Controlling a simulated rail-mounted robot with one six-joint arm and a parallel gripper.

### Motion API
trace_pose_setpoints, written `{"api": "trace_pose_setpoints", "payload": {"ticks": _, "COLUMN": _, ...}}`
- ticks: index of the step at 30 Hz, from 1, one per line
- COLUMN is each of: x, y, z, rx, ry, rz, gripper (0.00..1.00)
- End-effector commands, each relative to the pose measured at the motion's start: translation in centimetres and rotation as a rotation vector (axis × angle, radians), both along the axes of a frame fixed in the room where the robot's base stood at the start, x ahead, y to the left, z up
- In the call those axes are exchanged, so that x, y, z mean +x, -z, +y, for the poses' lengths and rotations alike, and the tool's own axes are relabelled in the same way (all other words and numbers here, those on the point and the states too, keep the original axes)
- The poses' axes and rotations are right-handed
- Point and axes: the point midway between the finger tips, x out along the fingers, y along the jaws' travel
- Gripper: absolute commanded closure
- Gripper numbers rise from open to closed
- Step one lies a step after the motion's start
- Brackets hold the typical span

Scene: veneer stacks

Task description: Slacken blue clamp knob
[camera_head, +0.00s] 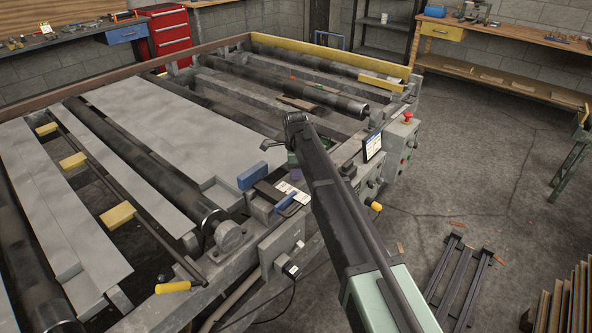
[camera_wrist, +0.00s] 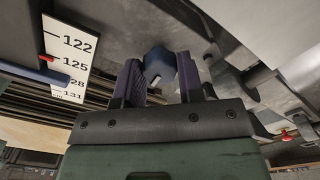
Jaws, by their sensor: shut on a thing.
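The blue clamp knob (camera_wrist: 158,62) is in the wrist view, between the two purple finger pads of my gripper (camera_wrist: 158,78). The fingers are shut on its sides; its far end and underside are hard to see. In the head view my arm reaches in from the lower right, and my gripper (camera_head: 293,170) is at the near edge of the roller machine. The arm mostly covers it there, and I cannot make out the knob. A white scale (camera_wrist: 70,58) with numbers 122 to 131 and a red mark stands left of the fingers in the wrist view.
A small screen (camera_head: 372,145) and a control box with a red button (camera_head: 407,118) are to the right. Long rollers and grey slabs fill the machine bed.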

Motion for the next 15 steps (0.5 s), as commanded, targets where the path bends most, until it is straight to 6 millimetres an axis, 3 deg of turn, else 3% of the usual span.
{"api": "trace_pose_setpoints", "payload": {"ticks": 15, "x": 0.02, "y": 0.01, "z": 0.00, "rx": 0.000, "ry": -0.403, "rz": 0.000, "gripper": 0.88}}
